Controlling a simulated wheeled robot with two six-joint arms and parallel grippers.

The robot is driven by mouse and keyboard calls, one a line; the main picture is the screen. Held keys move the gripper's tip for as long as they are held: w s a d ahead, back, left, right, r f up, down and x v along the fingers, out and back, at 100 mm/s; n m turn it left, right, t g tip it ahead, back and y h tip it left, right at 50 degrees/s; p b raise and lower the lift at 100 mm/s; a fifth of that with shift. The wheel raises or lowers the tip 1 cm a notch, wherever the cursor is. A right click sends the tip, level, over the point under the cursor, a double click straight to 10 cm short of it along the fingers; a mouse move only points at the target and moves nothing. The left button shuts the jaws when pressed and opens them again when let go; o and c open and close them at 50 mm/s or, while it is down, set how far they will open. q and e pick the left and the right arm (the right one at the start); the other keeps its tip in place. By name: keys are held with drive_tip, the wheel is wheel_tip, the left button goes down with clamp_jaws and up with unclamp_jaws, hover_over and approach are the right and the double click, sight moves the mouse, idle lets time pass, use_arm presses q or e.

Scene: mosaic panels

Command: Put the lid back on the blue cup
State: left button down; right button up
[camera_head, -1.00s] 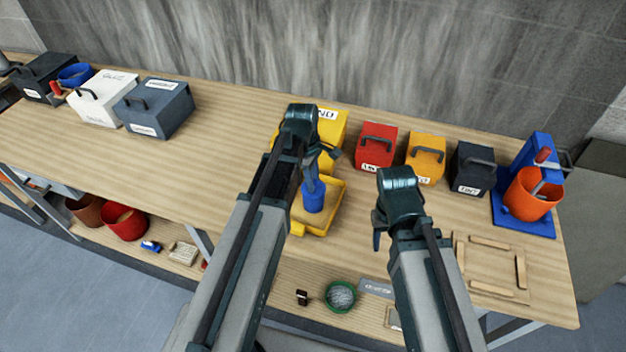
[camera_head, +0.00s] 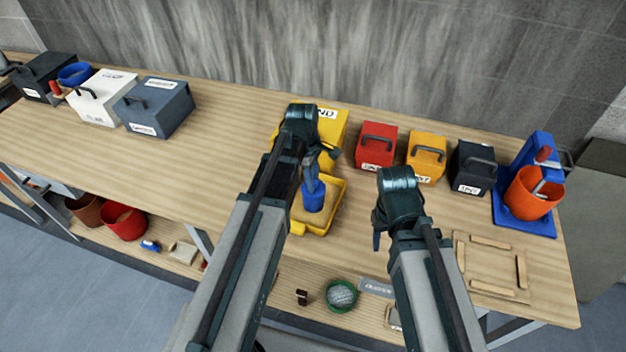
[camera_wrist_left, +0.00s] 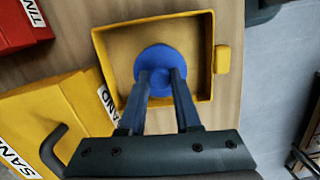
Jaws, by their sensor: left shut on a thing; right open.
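The blue cup (camera_head: 313,203) stands upright in a shallow yellow tray (camera_head: 336,205) at the middle front of the bench. My left gripper (camera_head: 314,183) points down right above it. In the left wrist view its two fingers (camera_wrist_left: 161,76) are shut on a small blue knob on the round blue lid (camera_wrist_left: 154,56). The lid hides the cup's opening and most of the cup there. I cannot tell whether the lid rests fully on the rim. My right gripper (camera_head: 379,228) is open and empty over the bench, to the right of the tray.
A yellow box (camera_head: 331,128) stands behind the tray. Red (camera_head: 376,147), orange (camera_head: 426,157) and black (camera_head: 473,168) boxes stand to its right, then an orange bucket (camera_head: 530,194). A wooden frame (camera_head: 490,266) lies at the front right. The bench left of the tray is clear.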

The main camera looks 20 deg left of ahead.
use_arm(q)
drive_tip(key=shift+c, duration=0.2)
unclamp_jaws()
idle(0.3)
drive_tip(key=shift+r, duration=0.1)
drive_tip(key=shift+r+p, duration=3.45)
drive_tip(key=shift+p, duration=0.1)
clamp_jaws()
drive_tip(key=shift+f+b, duration=0.3)
drive_tip(key=shift+f+b, duration=2.25)
drive_tip(key=shift+f, duration=0.05)
